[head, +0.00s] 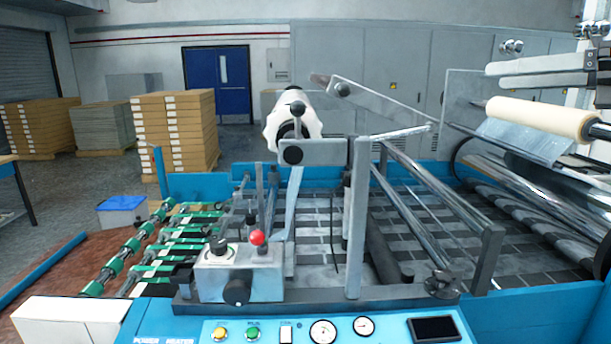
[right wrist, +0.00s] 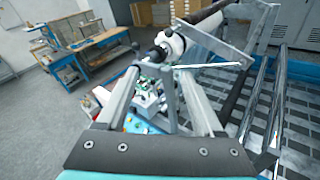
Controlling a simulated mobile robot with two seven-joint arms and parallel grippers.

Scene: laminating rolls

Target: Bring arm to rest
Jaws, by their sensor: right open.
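My right gripper (head: 490,76) is at the upper right of the head view. Its two long grey fingers point left, spread apart with nothing between them. In the right wrist view the open fingers (right wrist: 155,78) reach forward over the machine. The white film roll (head: 293,122) sits on its shaft above the middle of the laminating machine, well left of the gripper. It also shows in the right wrist view (right wrist: 172,45), beyond the fingertips. A cream roll (head: 538,117) lies just below the fingers in the head view; I cannot tell the gap. My left gripper is out of view.
The laminator has a control box with a red knob (head: 258,238), a front panel with gauges (head: 323,331) and a slanted metal frame (head: 420,190). Stacked pallets (head: 175,130) and a blue door (head: 217,85) are behind. A workbench (right wrist: 85,62) stands left in the wrist view.

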